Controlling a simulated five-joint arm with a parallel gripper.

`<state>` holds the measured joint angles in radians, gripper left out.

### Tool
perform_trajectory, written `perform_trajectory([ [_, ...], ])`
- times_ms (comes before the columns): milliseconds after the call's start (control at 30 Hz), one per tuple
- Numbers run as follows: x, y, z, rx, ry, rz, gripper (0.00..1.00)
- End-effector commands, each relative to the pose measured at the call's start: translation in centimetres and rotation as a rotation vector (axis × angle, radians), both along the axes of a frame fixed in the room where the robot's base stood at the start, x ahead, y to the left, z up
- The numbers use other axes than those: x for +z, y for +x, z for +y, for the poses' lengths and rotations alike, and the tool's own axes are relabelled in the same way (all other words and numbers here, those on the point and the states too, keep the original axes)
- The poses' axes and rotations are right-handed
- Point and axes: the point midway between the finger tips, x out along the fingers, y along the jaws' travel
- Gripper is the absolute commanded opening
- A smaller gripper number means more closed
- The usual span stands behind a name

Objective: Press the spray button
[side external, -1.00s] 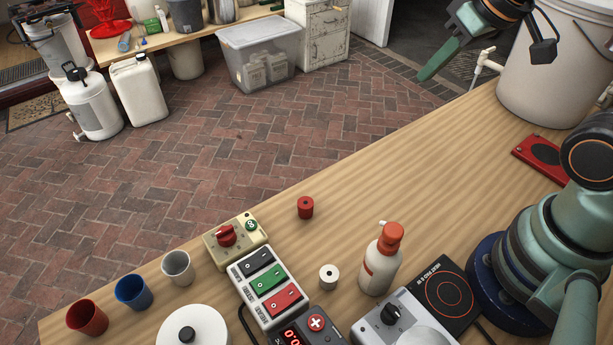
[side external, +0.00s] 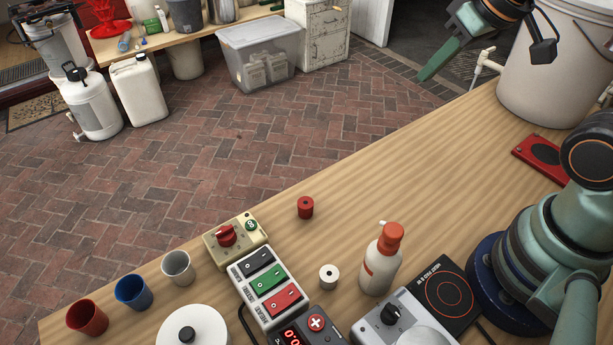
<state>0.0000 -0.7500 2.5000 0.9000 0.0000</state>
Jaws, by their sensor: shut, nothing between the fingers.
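A white spray bottle (side external: 379,272) with an orange top (side external: 393,232) and a short white nozzle stands upright on the wooden table (side external: 400,180). A panel (side external: 240,288) has dark, green (side external: 269,280) and red rocker switches; its labels are too small to read for sure. No button clearly marked spray shows. My gripper (side external: 427,74) is at the top right, shut and empty, pointing down-left. It is far from the bottle and the panel, beyond the table's far edge in the picture.
A large white bucket (side external: 550,75) is beside my gripper. The table's middle is clear.

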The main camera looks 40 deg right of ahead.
Motion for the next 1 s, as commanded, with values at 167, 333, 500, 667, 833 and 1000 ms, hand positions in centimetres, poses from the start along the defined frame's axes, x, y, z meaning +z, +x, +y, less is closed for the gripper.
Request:
perform_trajectory([
  [167,0.0,0.0,0.0,0.0,0.0,0.0,0.0],
  [333,0.0,0.0,0.0,0.0,0.0,0.0,0.0],
  [500,0.2,-0.1,1.2,0.01,0.016,0.028,0.0],
  [667,0.9,-0.7,4.8,0.028,0.056,0.121,0.0],
  [833,1.9,-2.5,9.7,0.035,0.078,0.261,0.0],
  [1000,3.1,-5.1,14.1,0.028,0.053,0.393,0.0],
])
